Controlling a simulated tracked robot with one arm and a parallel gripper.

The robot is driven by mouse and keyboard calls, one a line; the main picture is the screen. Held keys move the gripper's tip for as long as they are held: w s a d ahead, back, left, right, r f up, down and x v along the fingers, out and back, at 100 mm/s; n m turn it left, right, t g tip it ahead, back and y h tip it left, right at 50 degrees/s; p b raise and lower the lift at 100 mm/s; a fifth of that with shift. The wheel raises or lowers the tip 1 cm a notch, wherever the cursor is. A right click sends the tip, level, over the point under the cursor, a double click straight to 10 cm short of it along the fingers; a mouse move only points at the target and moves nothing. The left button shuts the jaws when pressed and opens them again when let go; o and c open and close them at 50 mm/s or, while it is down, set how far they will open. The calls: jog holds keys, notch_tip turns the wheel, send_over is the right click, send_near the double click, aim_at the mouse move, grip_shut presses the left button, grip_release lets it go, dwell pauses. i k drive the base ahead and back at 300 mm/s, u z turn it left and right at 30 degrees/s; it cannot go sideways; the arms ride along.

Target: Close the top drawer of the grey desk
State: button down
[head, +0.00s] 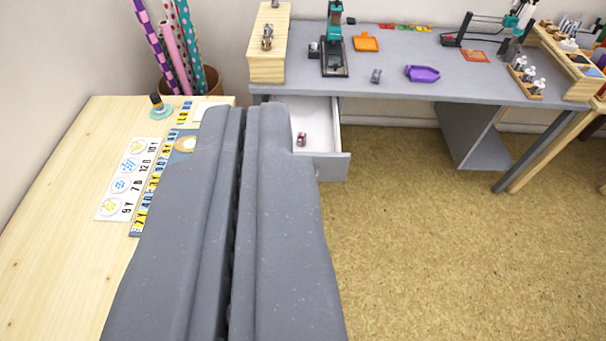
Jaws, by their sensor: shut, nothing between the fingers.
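The grey desk (400,77) stands along the back wall. Its top drawer (327,131) is pulled open on the desk's left side, toward me. A small red and silver item (301,139) lies inside it. My gripper (240,115) is shut and empty, large in the foreground, its tips just in front of the desk's left end. It hides the left part of the drawer. The drawer's right front corner shows just right of my gripper; I cannot tell whether they touch.
The floor (440,250) at the right is clear.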

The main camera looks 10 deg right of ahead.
aim_at(317, 116)
jog(key=z, duration=0.2)
jog(key=i, duration=1)
